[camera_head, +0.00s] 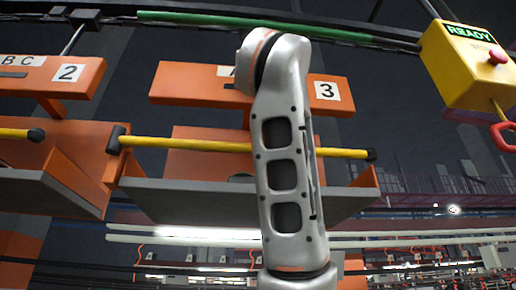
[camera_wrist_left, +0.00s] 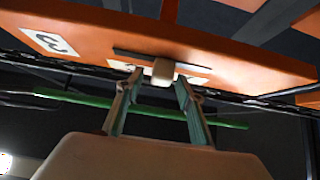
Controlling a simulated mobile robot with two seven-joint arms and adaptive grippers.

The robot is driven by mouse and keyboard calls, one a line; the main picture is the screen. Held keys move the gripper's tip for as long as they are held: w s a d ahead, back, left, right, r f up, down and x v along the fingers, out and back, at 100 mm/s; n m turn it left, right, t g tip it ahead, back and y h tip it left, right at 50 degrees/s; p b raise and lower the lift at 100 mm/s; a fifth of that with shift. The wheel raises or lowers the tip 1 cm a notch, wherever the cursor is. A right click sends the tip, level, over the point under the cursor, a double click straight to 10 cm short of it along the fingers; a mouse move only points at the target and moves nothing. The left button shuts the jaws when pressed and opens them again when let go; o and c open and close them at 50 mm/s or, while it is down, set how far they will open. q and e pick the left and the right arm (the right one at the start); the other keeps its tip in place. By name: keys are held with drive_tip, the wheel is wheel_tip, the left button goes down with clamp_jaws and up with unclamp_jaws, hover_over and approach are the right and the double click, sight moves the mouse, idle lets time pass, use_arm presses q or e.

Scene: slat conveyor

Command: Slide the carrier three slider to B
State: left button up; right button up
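Carrier three is an orange hanging carrier whose header bar (camera_head: 190,84) bears a white 3 label (camera_head: 326,90). My grey arm crosses in front and hides its slider and most of its letter strip in the head view. In the left wrist view, the header (camera_wrist_left: 255,70) runs across the top with the 3 upside down. The cream slider knob (camera_wrist_left: 163,72) sits near the middle of a dark slot, over a white letter strip too blurred to read. My left gripper (camera_wrist_left: 159,78) is open, one finger each side of the knob, with a visible gap at the left finger.
Carrier two (camera_head: 45,75) hangs to the left. A yellow bar (camera_head: 200,145) crosses carrier three above its grey tray (camera_head: 190,200). A yellow control box (camera_head: 465,65) reading READY, with a red button, hangs at upper right. A green rail (camera_head: 215,20) runs overhead.

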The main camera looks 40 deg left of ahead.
use_arm(q)
drive_tip(key=shift+r, duration=0.1)
wheel_tip(320, 180, up, 10)
idle(0.6)
idle(0.6)
